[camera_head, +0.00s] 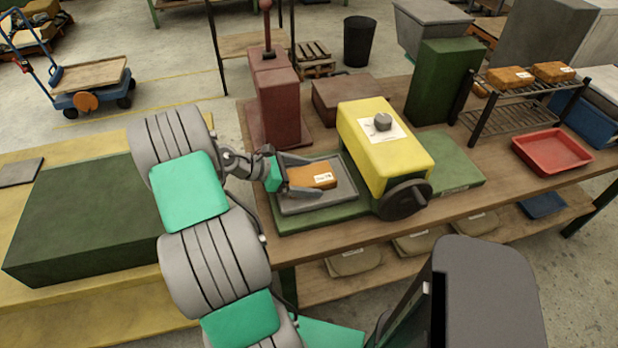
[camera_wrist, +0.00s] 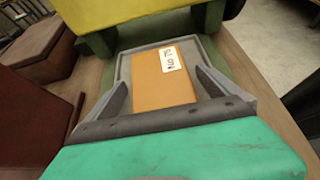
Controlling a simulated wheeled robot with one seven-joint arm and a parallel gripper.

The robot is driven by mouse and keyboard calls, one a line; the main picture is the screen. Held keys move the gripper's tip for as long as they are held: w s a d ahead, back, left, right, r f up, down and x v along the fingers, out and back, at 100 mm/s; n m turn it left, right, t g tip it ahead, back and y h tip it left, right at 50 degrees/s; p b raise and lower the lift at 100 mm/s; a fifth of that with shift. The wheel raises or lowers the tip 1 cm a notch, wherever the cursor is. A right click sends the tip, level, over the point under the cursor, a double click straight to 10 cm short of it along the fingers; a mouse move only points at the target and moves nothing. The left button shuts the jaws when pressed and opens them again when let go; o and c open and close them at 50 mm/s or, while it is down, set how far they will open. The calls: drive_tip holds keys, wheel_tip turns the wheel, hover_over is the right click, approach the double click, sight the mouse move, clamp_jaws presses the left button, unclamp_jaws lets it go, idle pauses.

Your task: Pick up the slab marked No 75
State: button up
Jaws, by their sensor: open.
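An orange slab (camera_head: 312,176) with a white label lies in a grey tray (camera_head: 318,200) on the green base of the yellow machine. In the wrist view the slab (camera_wrist: 160,88) shows its label, which seems to read No 75. My gripper (camera_head: 292,175) is at the slab's near left end in the head view. In the wrist view my gripper (camera_wrist: 165,82) is open, with one finger on each side of the slab. Gaps show between fingers and slab, so it is not held. The slab's near end is hidden behind the gripper body.
The yellow machine (camera_head: 390,150) with a dark handwheel (camera_head: 404,200) stands right beside the tray. A maroon press (camera_head: 279,105) stands behind it.

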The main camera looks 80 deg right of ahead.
drive_tip(key=shift+s+d+f, duration=0.25)
drive_tip(key=shift+s, duration=0.15)
drive_tip(key=shift+c, duration=0.3)
drive_tip(key=c, duration=1.8)
